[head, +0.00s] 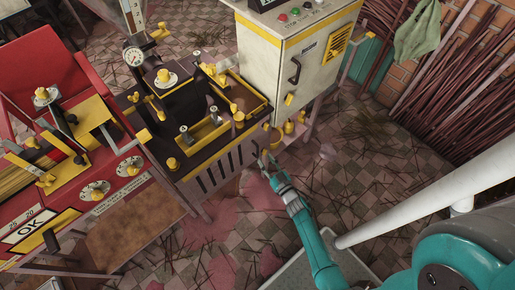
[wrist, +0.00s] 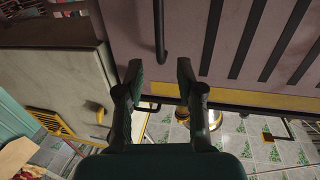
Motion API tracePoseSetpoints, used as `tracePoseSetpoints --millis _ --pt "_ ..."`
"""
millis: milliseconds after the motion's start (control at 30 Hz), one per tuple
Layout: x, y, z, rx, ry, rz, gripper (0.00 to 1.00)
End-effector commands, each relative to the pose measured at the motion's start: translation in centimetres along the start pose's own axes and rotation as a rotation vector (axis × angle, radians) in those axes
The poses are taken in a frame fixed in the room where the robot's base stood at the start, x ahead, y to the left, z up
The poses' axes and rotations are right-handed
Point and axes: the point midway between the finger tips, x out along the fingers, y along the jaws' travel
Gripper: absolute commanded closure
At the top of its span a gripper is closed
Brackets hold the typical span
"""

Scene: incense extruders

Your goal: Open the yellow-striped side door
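The side door is a slotted panel (head: 222,166) on the near side of the dark machine. In the wrist view this panel (wrist: 205,25) is greyish, with slanting black slots and a yellow stripe along one edge. A slim dark handle bar (wrist: 159,28) stands on it, left of the slots. The door looks shut. My gripper (head: 267,160) is low beside the panel's right end. In the wrist view my gripper (wrist: 159,68) is open, its fingers on either side of the bar's line, the bar's end between the tips. I cannot tell whether they touch it.
A pale cabinet (head: 298,62) with yellow edges and its own black handle stands behind, close to my gripper. A red machine (head: 75,190) with knobs is at the left. Rods (head: 455,80) lean at the right. The tiled floor (head: 385,165) between is mostly clear, with scattered sticks.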

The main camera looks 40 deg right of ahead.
Motion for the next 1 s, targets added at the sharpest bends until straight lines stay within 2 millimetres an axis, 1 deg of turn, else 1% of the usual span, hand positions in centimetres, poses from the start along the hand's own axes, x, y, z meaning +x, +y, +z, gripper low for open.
tracePoseSetpoints --millis 33,200,400,567,833,867,900,967,1000 --pt "1.1 0.0 -0.1 -0.001 0.003 -0.002 0.63" --pt "4.1 0.0 -0.1 -0.001 0.001 -0.002 0.63" --pt "6.4 0.0 0.0 -0.001 0.0 -0.001 0.63" --pt "7.3 0.0 -0.1 0.001 0.0 0.0 0.63" --pt "7.4 0.0 0.0 0.0 0.0 0.0 0.63" --pt "7.4 0.0 0.0 0.0 0.0 0.0 0.65" --pt "7.4 0.0 0.0 0.0 0.0 0.0 0.75" --pt "7.4 0.0 0.0 0.0 0.0 0.0 0.9" --pt "7.4 0.0 0.0 0.0 0.0 0.0 1.0"
